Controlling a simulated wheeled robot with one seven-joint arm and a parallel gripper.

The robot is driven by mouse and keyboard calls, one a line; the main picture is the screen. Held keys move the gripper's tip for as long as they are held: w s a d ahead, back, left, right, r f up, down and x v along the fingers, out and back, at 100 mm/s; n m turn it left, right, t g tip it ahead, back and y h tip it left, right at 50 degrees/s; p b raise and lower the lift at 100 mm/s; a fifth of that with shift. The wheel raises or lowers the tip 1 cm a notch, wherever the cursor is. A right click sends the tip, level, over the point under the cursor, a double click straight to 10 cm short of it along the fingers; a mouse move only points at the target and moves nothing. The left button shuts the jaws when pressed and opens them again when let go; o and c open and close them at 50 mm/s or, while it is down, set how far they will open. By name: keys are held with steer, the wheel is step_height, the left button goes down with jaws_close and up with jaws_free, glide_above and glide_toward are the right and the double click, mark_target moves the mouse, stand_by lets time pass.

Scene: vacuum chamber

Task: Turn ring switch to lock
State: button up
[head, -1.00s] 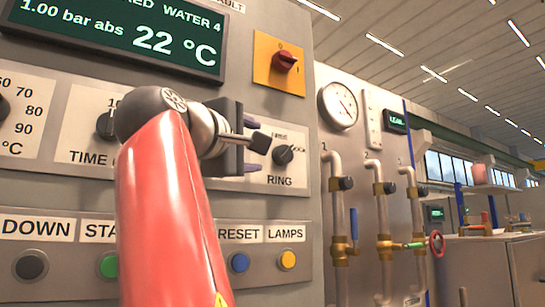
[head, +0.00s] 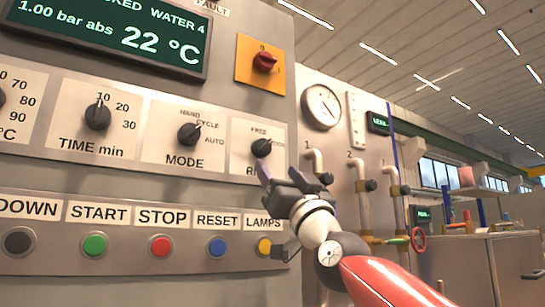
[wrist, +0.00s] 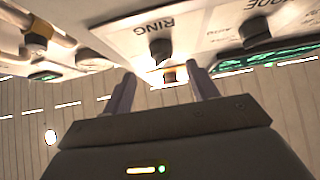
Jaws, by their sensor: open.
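The RING switch is a black rotary knob (head: 262,148) on a white label plate at the right end of the panel's knob row. FREE is printed above it; the other marking is too small to read surely. Its pointer leans up and to the right. My gripper (head: 294,175) is open and empty, just below and right of the knob, with one finger over the RING lettering. In the wrist view the picture is upside down; the RING knob (wrist: 160,48) shows just beyond and between my open fingertips (wrist: 160,74), apart from them.
The MODE knob (head: 190,133) and TIME knob (head: 98,115) are to the left. Push buttons run below, with the yellow LAMPS button (head: 264,246) near my wrist. A red switch (head: 264,62) is above. Pipes with valves and a gauge (head: 321,107) stand right of the cabinet.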

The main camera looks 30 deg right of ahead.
mark_target(263, 151)
steer(key=p+x, duration=0.3)
steer(key=x, duration=0.3)
steer(key=shift+s+a+r, duration=0.1)
steer(key=shift+a+r, duration=0.05)
steer(key=shift+r, duration=0.05)
steer(key=shift+w+r, duration=0.4)
steer(key=shift+w, duration=0.2)
steer(key=c, duration=1)
steer(key=shift+s+a+r+m+g+h, duration=0.1)
steer(key=shift+m+g+h, duration=0.2)
steer(key=shift+m+h, duration=1.55)
steer(key=shift+s+a+r+m+g+h, duration=0.1)
steer(key=shift+m+g+h, duration=0.2)
steer(key=shift+m+h, duration=1.5)
steer(key=shift+w+m+g+h, duration=0.1)
steer(key=shift+m+g+h, duration=0.2)
steer(key=shift+m+h, duration=0.5)
steer(key=shift+f, duration=0.1)
steer(key=o, duration=1)
steer(key=shift+f, duration=0.15)
